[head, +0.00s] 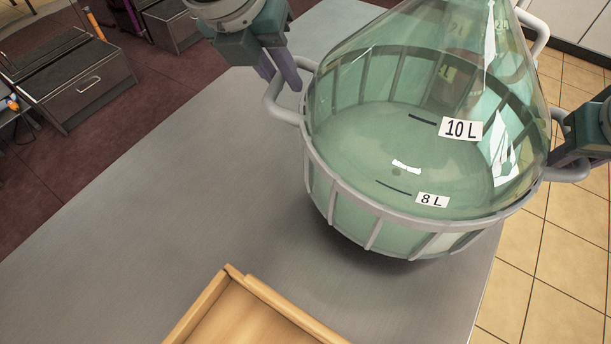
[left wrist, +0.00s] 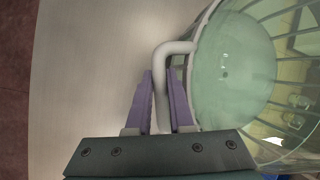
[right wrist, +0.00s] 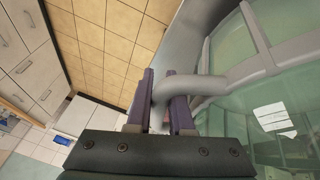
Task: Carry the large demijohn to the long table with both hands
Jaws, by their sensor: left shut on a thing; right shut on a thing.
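The large demijohn (head: 400,160) is a green-tinted glass vessel with "10 L" and "8 L" labels. It sits in a grey ribbed basket (head: 370,218) with side handles, over the grey long table (head: 150,230). A shadow lies under it; I cannot tell whether it touches the table. My left gripper (head: 285,82) is shut on the left handle, which also shows in the left wrist view (left wrist: 162,75). My right gripper (head: 570,152) is shut on the right handle, which shows in the right wrist view (right wrist: 205,85). The demijohn's top is cut off.
A wooden tray or box (head: 230,310) lies on the table at the front. The table's left part is clear. Tan tiled floor (head: 545,290) is at the right, beyond the table's edge. A dark drawer cabinet (head: 75,80) stands on the dark red floor at the far left.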

